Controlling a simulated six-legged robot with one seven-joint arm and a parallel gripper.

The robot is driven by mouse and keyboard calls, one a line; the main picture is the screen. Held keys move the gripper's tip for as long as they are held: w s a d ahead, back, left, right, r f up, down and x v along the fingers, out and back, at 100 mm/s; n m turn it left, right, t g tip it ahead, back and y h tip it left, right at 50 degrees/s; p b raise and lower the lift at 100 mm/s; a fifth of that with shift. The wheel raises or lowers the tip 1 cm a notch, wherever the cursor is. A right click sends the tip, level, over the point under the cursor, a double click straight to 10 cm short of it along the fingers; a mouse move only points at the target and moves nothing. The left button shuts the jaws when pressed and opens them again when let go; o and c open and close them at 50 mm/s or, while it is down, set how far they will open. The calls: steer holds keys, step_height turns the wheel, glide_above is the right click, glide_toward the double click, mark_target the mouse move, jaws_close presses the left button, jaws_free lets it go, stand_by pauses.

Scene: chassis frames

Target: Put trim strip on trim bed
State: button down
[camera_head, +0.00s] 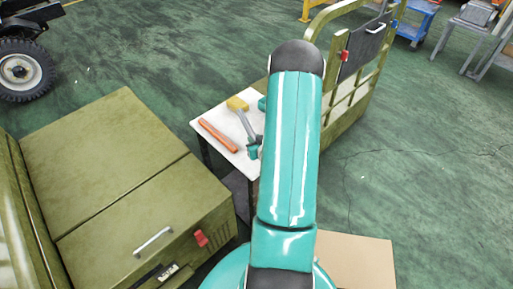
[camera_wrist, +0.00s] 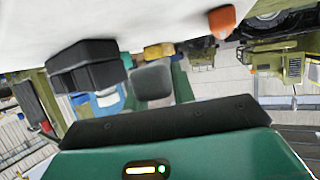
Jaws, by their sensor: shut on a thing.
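In the head view, a long orange bar (camera_head: 218,135) lies on the white table top. A slim grey strip (camera_head: 246,125) slants near the table's right side, with dark and teal parts at its lower end. I cannot tell for certain which of these is the trim strip. In the wrist view, my gripper (camera_wrist: 120,75) shows dark fingers close to the white surface. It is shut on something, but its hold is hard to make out. A rounded orange end (camera_wrist: 221,22) shows at upper right, apart from the fingers. I cannot pick out the trim bed with certainty.
The white table (camera_head: 210,117) also bears a yellow block (camera_head: 237,104). A large olive chassis body (camera_head: 110,165) stands at left, an olive railed panel (camera_head: 345,100) behind at right. A brown flat board (camera_head: 360,260) lies at lower right.

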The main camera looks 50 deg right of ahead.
steer(key=shift+s+a+f, duration=0.1)
steer(key=shift+s+f, duration=0.1)
steer(key=shift+f, duration=0.8)
steer(key=shift+s+f, duration=0.15)
steer(key=shift+f, duration=0.8)
steer(key=shift+f, duration=0.1)
steer(key=c, duration=1.2)
jaws_free()
steer(key=shift+o, duration=0.2)
steer(key=v, duration=1.2)
